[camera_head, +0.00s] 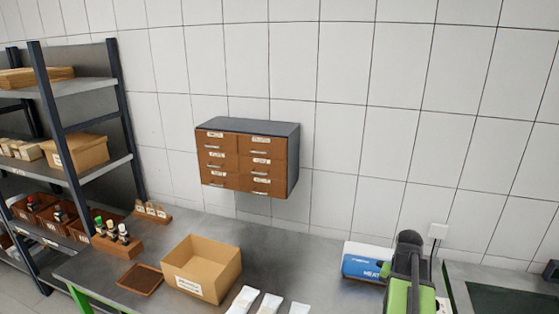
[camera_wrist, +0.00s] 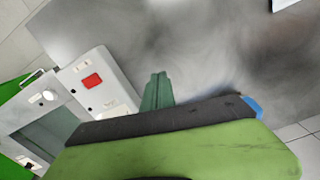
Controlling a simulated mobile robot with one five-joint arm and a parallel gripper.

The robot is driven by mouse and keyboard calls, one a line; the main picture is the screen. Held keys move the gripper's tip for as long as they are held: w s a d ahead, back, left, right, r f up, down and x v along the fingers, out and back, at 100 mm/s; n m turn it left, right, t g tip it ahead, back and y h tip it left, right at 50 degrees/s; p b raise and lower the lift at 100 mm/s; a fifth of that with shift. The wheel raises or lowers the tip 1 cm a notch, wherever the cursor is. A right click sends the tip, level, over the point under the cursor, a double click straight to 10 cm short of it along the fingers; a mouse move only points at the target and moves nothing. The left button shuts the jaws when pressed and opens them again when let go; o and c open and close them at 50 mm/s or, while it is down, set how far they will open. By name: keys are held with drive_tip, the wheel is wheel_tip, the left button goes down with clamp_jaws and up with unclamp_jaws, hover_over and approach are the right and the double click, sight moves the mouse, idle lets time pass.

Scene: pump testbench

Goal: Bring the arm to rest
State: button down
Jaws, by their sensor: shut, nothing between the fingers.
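My gripper (camera_wrist: 157,92) shows in the wrist view as dark green fingers, close together with no gap that I can see and nothing held. It points over a blurred grey surface (camera_wrist: 205,50). My green and black arm rises at the lower right of the head view, in front of the worktop (camera_head: 335,262). The fingertips cannot be made out in the head view.
A grey box with a red button (camera_wrist: 92,81) is left of my gripper. A blue-and-white box (camera_head: 363,262) stands close left of my arm. An open cardboard box (camera_head: 205,275), a brown drawer cabinet (camera_head: 240,165) and a shelf rack (camera_head: 90,88) are farther left.

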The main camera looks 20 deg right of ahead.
drive_tip(key=w+a+f+n+b, duration=0.1)
drive_tip(key=w+a+n, duration=0.1)
drive_tip(key=w+a, duration=0.35)
drive_tip(key=w+a+f+n, duration=0.1)
drive_tip(key=w+a, duration=0.1)
drive_tip(key=a, duration=0.7)
drive_tip(key=w+a+n+b, duration=0.1)
drive_tip(key=a+n, duration=0.6)
drive_tip(key=a, duration=1.7)
drive_tip(key=shift+w+a+f, duration=0.15)
drive_tip(key=shift+w+f, duration=0.05)
drive_tip(key=shift+f, duration=0.25)
